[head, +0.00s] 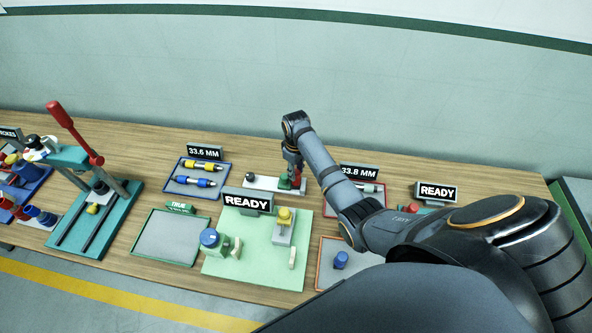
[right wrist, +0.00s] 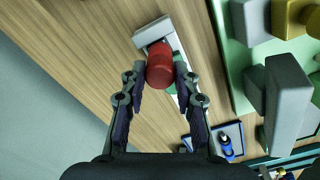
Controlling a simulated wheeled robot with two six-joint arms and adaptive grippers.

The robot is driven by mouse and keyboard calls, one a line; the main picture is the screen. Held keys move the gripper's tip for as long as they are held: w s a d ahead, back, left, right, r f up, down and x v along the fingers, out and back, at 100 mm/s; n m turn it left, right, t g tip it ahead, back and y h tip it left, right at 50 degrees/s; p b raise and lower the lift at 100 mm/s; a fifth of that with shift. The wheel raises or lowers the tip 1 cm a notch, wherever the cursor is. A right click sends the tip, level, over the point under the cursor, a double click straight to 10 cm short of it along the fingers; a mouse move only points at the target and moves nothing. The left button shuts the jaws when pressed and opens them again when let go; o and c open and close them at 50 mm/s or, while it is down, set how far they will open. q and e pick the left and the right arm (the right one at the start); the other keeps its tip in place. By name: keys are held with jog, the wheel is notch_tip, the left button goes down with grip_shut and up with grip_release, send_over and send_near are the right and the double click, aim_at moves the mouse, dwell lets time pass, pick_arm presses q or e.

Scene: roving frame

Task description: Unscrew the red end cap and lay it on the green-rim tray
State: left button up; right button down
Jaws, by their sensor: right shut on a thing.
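The red end cap (right wrist: 160,65) sits between the fingertips of my right gripper (right wrist: 159,82), which is shut on it. In the head view my right gripper (head: 292,178) is low over a pale fixture plate (head: 262,184) at the back of the table, with a bit of red and green under it. A green part (right wrist: 178,87) shows beside the cap; whether the cap is still threaded to anything is hidden. The green-rim tray (head: 165,240) lies at the front, left of centre, with its grey floor empty. My left gripper is not in view.
A green mat (head: 240,268) with a READY sign (head: 247,202) stands between the cap and the front edge. A blue-rim tray (head: 197,193) holds yellow and blue cylinders. An orange-rim tray (head: 325,275) holds a blue part. A press with a red lever (head: 75,132) stands at left.

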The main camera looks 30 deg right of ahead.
jog(key=shift+r+n+p, duration=0.25)
jog(key=shift+n+p, duration=0.35)
jog(key=n, duration=0.2)
jog(key=shift+f+n, duration=0.25)
jog(key=shift+n, duration=0.05)
jog(key=n, duration=0.3)
jog(key=shift+r, duration=1.75)
jog(key=shift+r, duration=0.1)
jog(key=shift+r, duration=1.45)
jog(key=shift+f, duration=0.15)
